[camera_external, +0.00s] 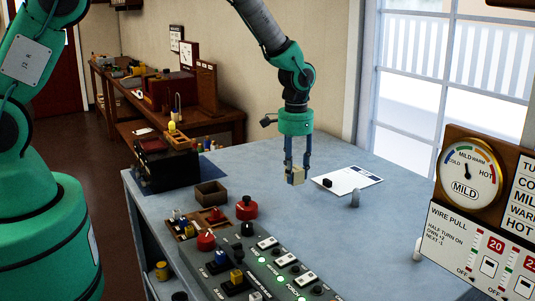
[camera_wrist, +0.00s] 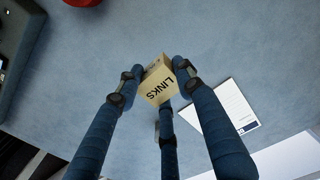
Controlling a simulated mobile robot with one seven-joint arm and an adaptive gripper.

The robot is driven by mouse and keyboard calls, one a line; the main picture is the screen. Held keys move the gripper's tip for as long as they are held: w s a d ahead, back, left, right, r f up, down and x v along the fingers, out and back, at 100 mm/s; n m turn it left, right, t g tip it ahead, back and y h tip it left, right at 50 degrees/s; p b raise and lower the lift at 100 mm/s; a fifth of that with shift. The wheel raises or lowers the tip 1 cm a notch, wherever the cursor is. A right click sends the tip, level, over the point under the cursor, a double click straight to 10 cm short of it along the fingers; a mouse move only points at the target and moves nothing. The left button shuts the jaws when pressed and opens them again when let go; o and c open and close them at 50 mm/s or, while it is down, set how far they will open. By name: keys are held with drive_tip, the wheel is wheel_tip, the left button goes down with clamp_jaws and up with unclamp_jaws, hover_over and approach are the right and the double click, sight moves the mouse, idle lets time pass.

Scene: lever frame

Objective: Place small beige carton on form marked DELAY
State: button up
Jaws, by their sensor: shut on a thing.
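My gripper (camera_external: 297,168) is shut on a small beige carton (camera_external: 296,177), held near the blue-grey tabletop. In the wrist view the carton (camera_wrist: 158,84) sits between my three dark blue fingers and carries the word LINKS. Whether it touches the table is hard to tell. A white form (camera_external: 356,180) lies flat to the right of my gripper. In the wrist view the form (camera_wrist: 230,104) is right of the carton, partly covered by a finger, with a dark blue strip. Its marking is too small to read.
A control panel (camera_external: 262,274), a brown open box (camera_external: 210,193) and a red round knob (camera_external: 247,208) are nearer left. The table between is clear.

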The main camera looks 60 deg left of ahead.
drive_tip(key=shift+w+d+f, duration=0.2)
drive_tip(key=shift+w+d, duration=0.15)
drive_tip(key=shift+w, duration=0.15)
drive_tip(key=shift+w+d+f, duration=0.15)
drive_tip(key=shift+w+d, duration=0.15)
drive_tip(key=shift+w, duration=0.15)
drive_tip(key=shift+w, duration=0.1)
drive_tip(key=p, duration=0.3)
hover_over(341, 187)
drive_tip(key=shift+a+f, duration=0.1)
drive_tip(key=shift+f, duration=0.65)
drive_tip(key=shift+f+p, duration=0.3)
drive_tip(key=shift+f, duration=1.45)
drive_tip(key=shift+f, duration=0.2)
